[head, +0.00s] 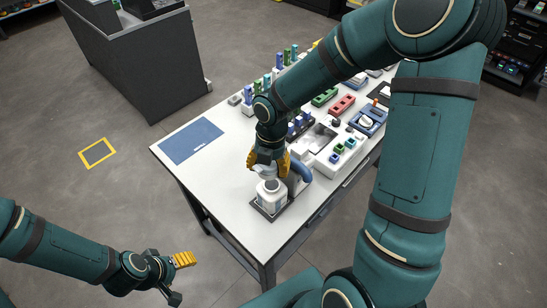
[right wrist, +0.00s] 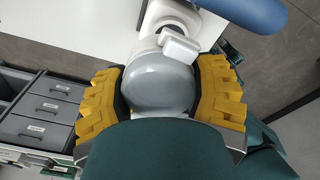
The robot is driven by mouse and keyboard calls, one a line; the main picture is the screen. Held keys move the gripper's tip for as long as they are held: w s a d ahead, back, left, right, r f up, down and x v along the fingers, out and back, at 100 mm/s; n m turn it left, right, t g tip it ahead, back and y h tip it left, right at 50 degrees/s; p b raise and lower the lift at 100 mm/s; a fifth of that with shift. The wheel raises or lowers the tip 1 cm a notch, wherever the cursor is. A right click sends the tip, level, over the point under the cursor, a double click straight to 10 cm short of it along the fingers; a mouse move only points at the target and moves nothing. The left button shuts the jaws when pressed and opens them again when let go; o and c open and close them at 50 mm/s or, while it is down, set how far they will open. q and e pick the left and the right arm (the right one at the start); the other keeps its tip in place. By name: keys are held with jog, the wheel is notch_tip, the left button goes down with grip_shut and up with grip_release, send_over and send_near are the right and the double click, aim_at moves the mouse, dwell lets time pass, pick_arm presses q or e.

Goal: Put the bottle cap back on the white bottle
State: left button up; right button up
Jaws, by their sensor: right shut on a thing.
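The white bottle (head: 271,194) stands upright on a small dark tray (head: 284,209) near the table's front corner. My right gripper (head: 268,162) is directly above it, pointing down. In the right wrist view, the yellow fingers of this gripper (right wrist: 160,95) are on either side of a round grey-white cap (right wrist: 157,82) and shut on it. The cap is at or just over the bottle's top; whether they touch I cannot tell. My left gripper (head: 180,277) is out over the floor at the lower left, away from the table, with its fingers apart and empty.
A blue curved part (head: 300,171) is close beside the bottle on the right. A white device with small coloured parts (head: 338,157) stands behind it. A blue mat (head: 191,141) lies at the left of the table. The white tabletop (head: 222,182) left of the bottle is clear.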

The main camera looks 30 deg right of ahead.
aim_at(271, 186)
jog(key=shift+s+d+r, duration=0.2)
jog(key=shift+s, duration=0.25)
jog(key=shift+f, duration=0.1)
pick_arm(q)
jog(key=shift+s+d+f+b, duration=0.15)
jog(key=shift+d+f+b, duration=0.05)
jog(key=shift+f+b, duration=0.5)
jog(key=shift+s+d+f+b, duration=0.15)
jog(key=shift+s+f+b, duration=0.05)
jog(key=shift+f+b, duration=0.55)
jog(key=shift+s+d+f+b, duration=0.15)
jog(key=shift+d+f+b, duration=0.05)
jog(key=shift+f+b, duration=0.5)
pick_arm(e)
jog(key=shift+f, duration=2)
pick_arm(q)
jog(key=shift+f, duration=0.2)
pick_arm(e)
jog(key=shift+f, duration=0.55)
pick_arm(q)
jog(key=shift+r, duration=0.2)
jog(key=shift+f, duration=0.25)
pick_arm(e)
jog(key=shift+f, duration=0.75)
jog(key=o, duration=1.4)
jog(key=shift+c, duration=0.2)
pick_arm(q)
jog(key=shift+r, duration=0.1)
pick_arm(e)
jog(key=shift+r, duration=0.1)
